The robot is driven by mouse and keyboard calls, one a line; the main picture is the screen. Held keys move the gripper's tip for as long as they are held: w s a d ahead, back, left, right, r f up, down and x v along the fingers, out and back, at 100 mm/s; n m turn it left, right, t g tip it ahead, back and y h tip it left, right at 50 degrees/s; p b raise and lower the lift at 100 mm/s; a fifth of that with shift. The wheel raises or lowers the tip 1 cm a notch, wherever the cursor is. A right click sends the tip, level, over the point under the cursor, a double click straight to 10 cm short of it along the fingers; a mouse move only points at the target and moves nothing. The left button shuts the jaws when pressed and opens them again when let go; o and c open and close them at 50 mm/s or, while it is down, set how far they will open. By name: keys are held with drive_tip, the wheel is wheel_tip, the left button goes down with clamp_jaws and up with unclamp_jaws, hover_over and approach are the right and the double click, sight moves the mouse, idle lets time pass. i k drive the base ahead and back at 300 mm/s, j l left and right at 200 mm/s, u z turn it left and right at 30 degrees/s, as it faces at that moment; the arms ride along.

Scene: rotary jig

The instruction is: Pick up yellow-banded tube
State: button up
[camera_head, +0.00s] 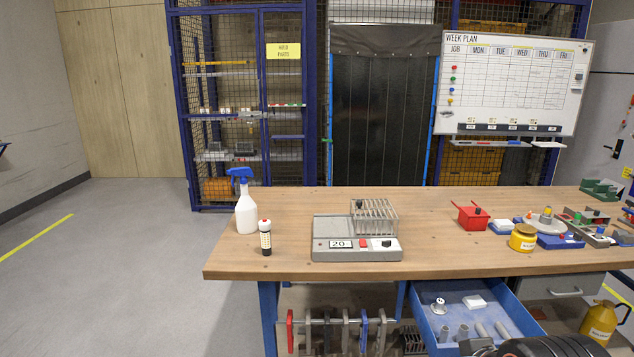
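I cannot make out a tube with a clear yellow band. A round light-grey fixture (527,225) stands at the right of the workbench, with small upright pieces on it. One of them is a small yellow-orange piece (547,213), too small to identify. Short grey cylinders (481,331) stand in the open blue drawer (432,333).
The wooden workbench (430,255) has free room in its middle. A spray bottle (246,208), a grey device with a wire rack (357,249), a red box (472,218) and a yellow jar (523,238) stand on it. The drawer juts out below its front edge.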

sight(548, 209)
drive_tip(key=z, duration=0.8)
drive_tip(key=i+l+z, duration=0.1)
drive_tip(key=i+l, duration=0.15)
drive_tip(key=i, duration=0.25)
drive_tip(key=i+l+z, duration=0.1)
drive_tip(key=i+l, duration=0.15)
drive_tip(key=i, duration=0.25)
drive_tip(key=i+l+u, duration=0.2)
drive_tip(key=i+l, duration=0.6)
drive_tip(key=i+l+u, duration=0.25)
drive_tip(key=i+l, duration=0.65)
